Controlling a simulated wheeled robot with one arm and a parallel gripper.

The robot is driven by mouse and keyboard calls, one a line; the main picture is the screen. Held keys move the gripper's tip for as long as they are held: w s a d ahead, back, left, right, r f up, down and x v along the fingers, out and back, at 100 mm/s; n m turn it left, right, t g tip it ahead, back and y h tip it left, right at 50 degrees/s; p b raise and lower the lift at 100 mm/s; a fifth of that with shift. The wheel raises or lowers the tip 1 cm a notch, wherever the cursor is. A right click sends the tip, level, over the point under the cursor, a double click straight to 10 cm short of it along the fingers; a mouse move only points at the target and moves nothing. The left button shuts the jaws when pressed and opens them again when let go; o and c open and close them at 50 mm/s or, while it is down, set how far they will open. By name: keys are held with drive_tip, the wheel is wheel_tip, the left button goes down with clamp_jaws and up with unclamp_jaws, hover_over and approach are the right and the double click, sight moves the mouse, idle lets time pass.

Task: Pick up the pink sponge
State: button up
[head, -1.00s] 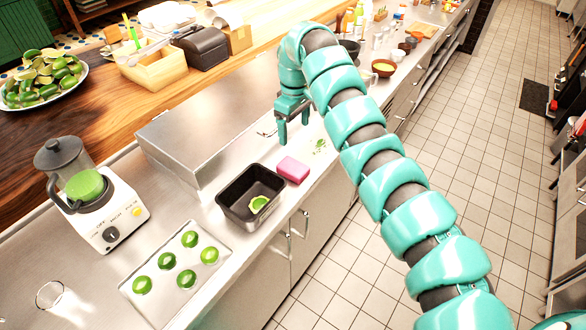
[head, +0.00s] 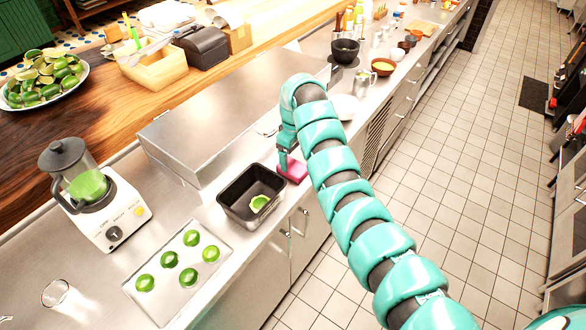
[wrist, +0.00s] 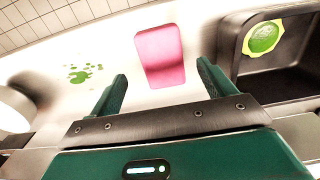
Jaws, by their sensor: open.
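The pink sponge (head: 293,172) lies on the steel counter just right of the black tray in the head view, partly hidden by my gripper (head: 287,158). The wrist view shows the whole sponge (wrist: 160,56) flat on the counter, a little beyond the fingertips and roughly between their lines. My gripper (wrist: 162,84) is open with nothing between its two green fingers. In the head view the fingers point down at the sponge; I cannot tell whether they touch it.
The black tray (head: 223,198) with a lime piece (head: 258,203) stands close beside the sponge; its wall (wrist: 232,45) is near the right finger. Green spots (wrist: 84,73) mark the counter. A raised steel box (head: 215,125) stands behind. A blender (head: 90,195) and lime sheet (head: 160,297) are left.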

sight(293, 165)
drive_tip(key=shift+a+f+p, duration=0.15)
drive_tip(key=shift+f+p, duration=0.6)
drive_tip(key=shift+f, duration=0.25)
drive_tip(key=shift+a+f+p, duration=0.1)
drive_tip(key=shift+f+p, duration=0.65)
drive_tip(key=shift+f, duration=0.9)
drive_tip(key=c, duration=1.1)
